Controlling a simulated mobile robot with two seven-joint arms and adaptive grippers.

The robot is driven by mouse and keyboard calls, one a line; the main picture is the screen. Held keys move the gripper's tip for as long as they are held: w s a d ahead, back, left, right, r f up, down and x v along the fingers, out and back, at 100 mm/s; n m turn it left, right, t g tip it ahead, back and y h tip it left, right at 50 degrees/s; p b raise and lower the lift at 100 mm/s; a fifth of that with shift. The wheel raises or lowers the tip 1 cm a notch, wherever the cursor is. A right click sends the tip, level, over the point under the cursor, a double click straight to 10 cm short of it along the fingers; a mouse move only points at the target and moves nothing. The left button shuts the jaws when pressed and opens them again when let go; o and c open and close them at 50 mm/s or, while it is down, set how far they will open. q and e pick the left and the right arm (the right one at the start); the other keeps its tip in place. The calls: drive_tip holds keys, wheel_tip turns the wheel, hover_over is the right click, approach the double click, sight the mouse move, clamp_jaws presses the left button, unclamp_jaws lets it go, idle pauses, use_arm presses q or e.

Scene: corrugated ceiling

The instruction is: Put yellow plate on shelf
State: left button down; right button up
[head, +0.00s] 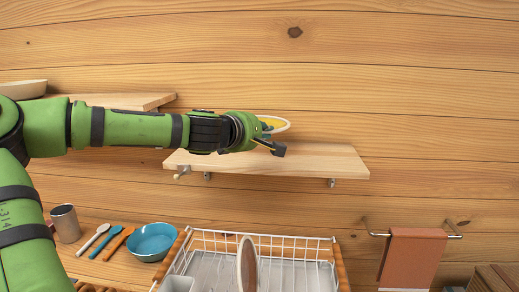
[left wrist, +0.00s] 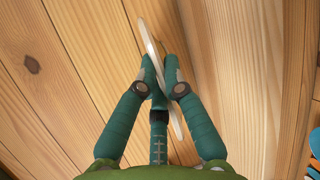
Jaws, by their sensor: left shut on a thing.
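The yellow plate (head: 276,123) has a pale rim and shows partly behind my left gripper (head: 266,134) in the head view. The gripper is shut on it. In the left wrist view, the two fingers (left wrist: 160,78) pinch the plate (left wrist: 149,38), which shows nearly edge-on as a thin pale strip. The wooden shelf (head: 320,160) is fixed to the wall, and the gripper and plate appear over its middle. I cannot tell whether the plate touches the shelf. My right gripper is in neither view.
A second shelf (head: 120,101) at left holds a pale bowl (head: 24,89). Below are a white dish rack (head: 300,243) with an upright plate (head: 247,265), a blue bowl (head: 152,241), utensils, a metal cup (head: 66,223) and a hanging towel (head: 413,255). The shelf's right part is bare.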

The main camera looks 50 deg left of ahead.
sight(260, 165)
use_arm(q)
drive_tip(key=shift+s+a+f, duration=0.15)
drive_tip(key=shift+a+f, duration=0.1)
drive_tip(key=shift+a, duration=0.1)
wheel_tip(260, 165, down, 3)
drive_tip(key=shift+s+d+r, duration=0.1)
drive_tip(key=shift+d, duration=0.05)
drive_tip(key=shift+a+f, duration=0.2)
drive_tip(key=shift+f, duration=0.4)
drive_tip(key=shift+d+f+b, duration=0.1)
drive_tip(key=shift+d+b, duration=0.05)
drive_tip(key=shift+b, duration=0.15)
drive_tip(key=shift+f, duration=0.45)
drive_tip(key=c, duration=1.4)
unclamp_jaws()
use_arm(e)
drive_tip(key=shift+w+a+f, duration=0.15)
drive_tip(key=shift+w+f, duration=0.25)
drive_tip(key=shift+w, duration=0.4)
use_arm(q)
drive_tip(key=shift+o, duration=0.2)
